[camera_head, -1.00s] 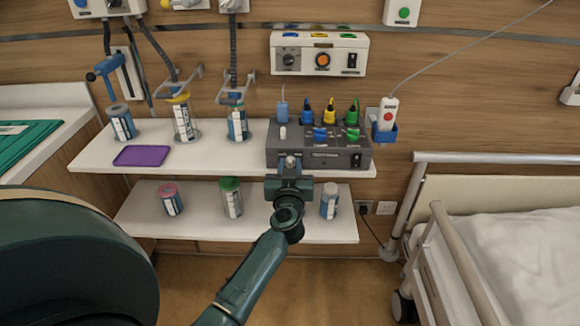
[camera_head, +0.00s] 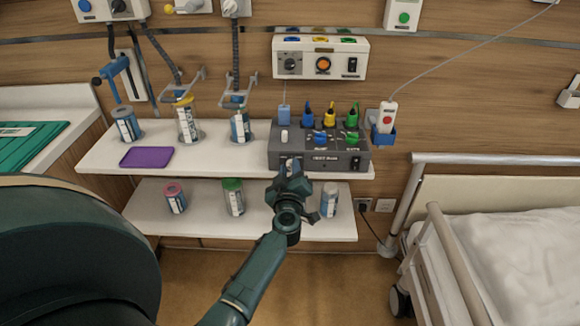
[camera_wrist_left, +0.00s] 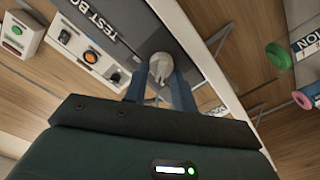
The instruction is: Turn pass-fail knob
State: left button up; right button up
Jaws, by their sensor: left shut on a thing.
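The grey test box (camera_head: 318,158) stands on the upper shelf, with colored plugs and sockets on its top. Its front carries a pale knob at the left, seen in the left wrist view as a light grey knob (camera_wrist_left: 160,64) on the dark panel beside the "TEST BOX" lettering. My left gripper (camera_head: 290,166) is at the lower left of the box front and covers the knob in the head view. In the wrist view its two fingers (camera_wrist_left: 160,78) are on either side of the knob, shut on it. The knob's pointer marks are too small to read. My right gripper is out of view.
Jars stand on the upper shelf (camera_head: 210,160) and lower shelf (camera_head: 270,224), the latter below my gripper. A purple tray (camera_head: 147,157) lies left of the box. A call handset (camera_head: 386,118) hangs at its right. The bed (camera_head: 500,220) stands at the right.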

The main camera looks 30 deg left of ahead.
pick_arm(q)
jog(key=shift+n, duration=0.9)
jog(key=o, duration=1)
